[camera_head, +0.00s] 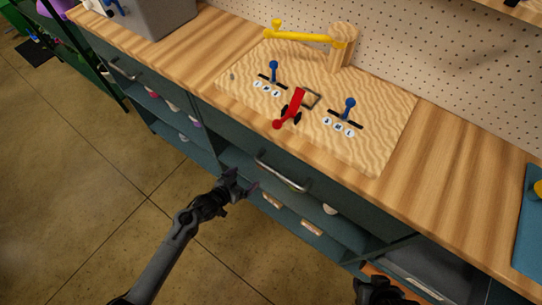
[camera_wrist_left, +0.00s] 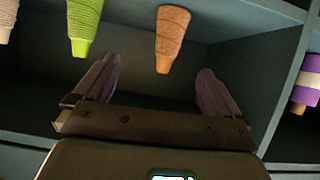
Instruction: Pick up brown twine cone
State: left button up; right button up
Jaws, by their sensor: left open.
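The brown twine cone (camera_wrist_left: 172,36) shows in the left wrist view at top centre, inside a teal shelf compartment. Its narrow end points to the bottom of that picture. My left gripper (camera_wrist_left: 158,70) is open, with one finger to each side of the cone's line; the cone appears beyond the fingers and is not held. In the head view my left gripper (camera_head: 240,186) is in front of the open shelf below the counter, and I cannot make out the brown cone there. My right gripper (camera_head: 385,292) is only partly visible at the bottom edge; its jaws are unclear.
A green cone (camera_wrist_left: 84,26) and a pale cone (camera_wrist_left: 6,20) are left of the brown one. A purple and white spool (camera_wrist_left: 306,84) is at the right, past a divider. A drawer handle (camera_head: 283,172) sits above the shelf. The wooden counter (camera_head: 455,190) carries a lever board (camera_head: 385,110).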

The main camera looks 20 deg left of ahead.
pick_arm(q)
jog(key=shift+t, duration=0.5)
jog(key=w+f+b, duration=0.2)
jog(key=w+b, duration=0.1)
jog(key=w+f+b, duration=0.3)
jog(key=b, duration=0.1)
jog(key=w+d+f+b, duration=0.1)
jog(key=w+f+b, duration=0.1)
jog(key=w+b, duration=0.1)
jog(key=shift+f, duration=0.35)
jog(key=shift+w+d+f+b, duration=0.15)
jog(key=shift+w+d+b, duration=0.1)
jog(key=shift+w+b, duration=0.15)
jog(key=shift+w+f+b, duration=0.2)
jog(key=shift+w+b, duration=0.1)
jog(key=shift+b, duration=0.1)
jog(key=b+x, duration=0.3)
jog(key=shift+w+d+f, duration=0.1)
jog(key=shift+w+d, duration=0.15)
jog(key=shift+w, duration=0.05)
jog(key=shift+w+d+b, duration=0.15)
jog(key=shift+w+b, duration=0.15)
jog(key=shift+w, duration=0.1)
pick_arm(e)
notch_tip(320, 180, down, 18)
jog(key=shift+r, duration=0.15)
pick_arm(q)
jog(key=shift+c, duration=0.2)
